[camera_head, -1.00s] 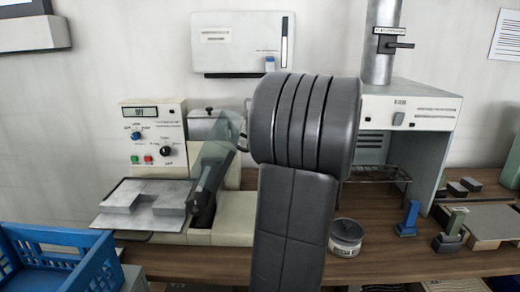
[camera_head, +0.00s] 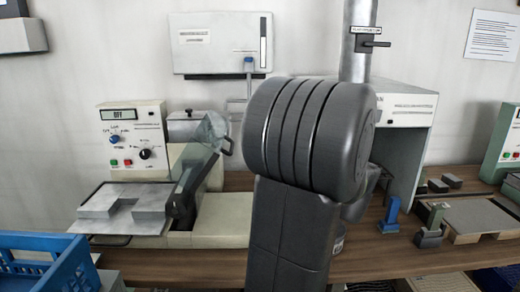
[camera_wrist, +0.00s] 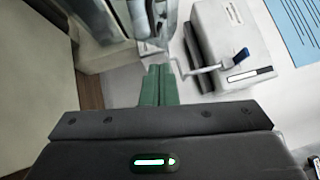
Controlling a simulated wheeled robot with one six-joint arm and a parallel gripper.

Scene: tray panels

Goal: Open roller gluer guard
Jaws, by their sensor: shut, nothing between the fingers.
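The roller gluer, a cream machine (camera_head: 132,152) with an OFF display and knobs, stands at the left of the bench. Its clear guard (camera_head: 207,130) sits tilted over the roller end, with a dark side arm below it. My gripper is hidden behind my arm in the head view. In the wrist view my gripper (camera_wrist: 158,70) shows as two green fingers shut together with nothing between them. Pale machine parts show just beyond the fingertips, but I cannot tell whether the fingers touch the guard.
A wall box (camera_head: 221,43) with a blue lever hangs above the gluer; it also shows in the wrist view (camera_wrist: 222,35). A grey hood (camera_head: 408,120) stands right of my arm. A blue crate (camera_head: 45,265) is at lower left. Blue and green holders stand on the bench at right.

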